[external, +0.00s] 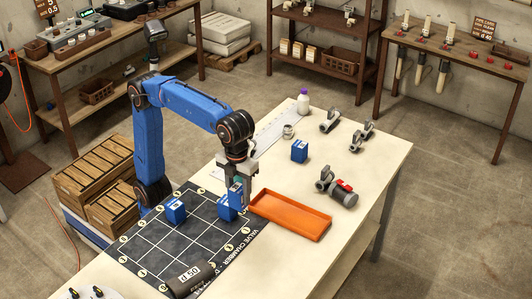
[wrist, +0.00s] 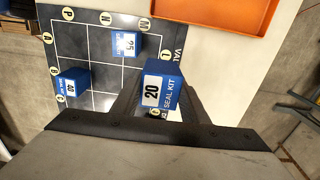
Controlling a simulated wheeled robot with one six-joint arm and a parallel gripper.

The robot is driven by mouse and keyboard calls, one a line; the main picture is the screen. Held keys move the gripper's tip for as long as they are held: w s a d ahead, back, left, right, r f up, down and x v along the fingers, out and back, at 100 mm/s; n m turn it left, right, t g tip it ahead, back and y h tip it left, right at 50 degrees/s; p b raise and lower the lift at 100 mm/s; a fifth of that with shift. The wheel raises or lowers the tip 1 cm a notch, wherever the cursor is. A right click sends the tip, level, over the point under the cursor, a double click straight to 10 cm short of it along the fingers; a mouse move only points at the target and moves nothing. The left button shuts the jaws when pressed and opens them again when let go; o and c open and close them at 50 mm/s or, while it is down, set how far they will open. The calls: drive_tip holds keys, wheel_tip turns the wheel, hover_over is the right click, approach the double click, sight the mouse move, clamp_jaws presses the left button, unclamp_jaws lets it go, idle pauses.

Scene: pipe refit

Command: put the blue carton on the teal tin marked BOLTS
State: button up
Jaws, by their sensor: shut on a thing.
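My gripper (external: 237,182) is shut on a blue carton (external: 236,194) above the dark grid mat, near the orange tray. In the wrist view the held carton (wrist: 162,85) shows a white label with "20" and "SEAL KIT", between the two fingers (wrist: 160,103). Another blue carton (external: 226,211) is on the mat just behind or below it in the picture; in the wrist view a carton marked 25 (wrist: 127,45) lies on the mat. A carton marked 40 (wrist: 72,84) also sits on the mat, likewise in the external view (external: 175,211). I cannot make out a teal tin marked BOLTS.
The orange tray (external: 291,231) is empty, right of the mat (external: 150,262). A further blue carton (external: 299,151), a small grey pot (external: 288,131), a purple-capped bottle (external: 303,104) and pipe fittings (external: 337,191) stand farther back. A dark cylinder (external: 190,280) lies at the mat's front edge.

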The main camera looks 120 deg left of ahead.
drive_tip(key=s+a+r, duration=0.3)
drive_tip(key=s+a, duration=0.4)
drive_tip(key=a, duration=0.3)
drive_tip(key=s+a+r, duration=0.3)
drive_tip(key=s+a, duration=0.4)
drive_tip(key=a, duration=0.2)
drive_tip(key=shift+a+f, duration=0.1)
drive_tip(key=shift+f, duration=4.6)
drive_tip(key=shift+f, duration=0.1)
drive_tip(key=o, duration=1.1)
drive_tip(key=shift+c, duration=0.2)
wheel_tip(320, 180, up, 12)
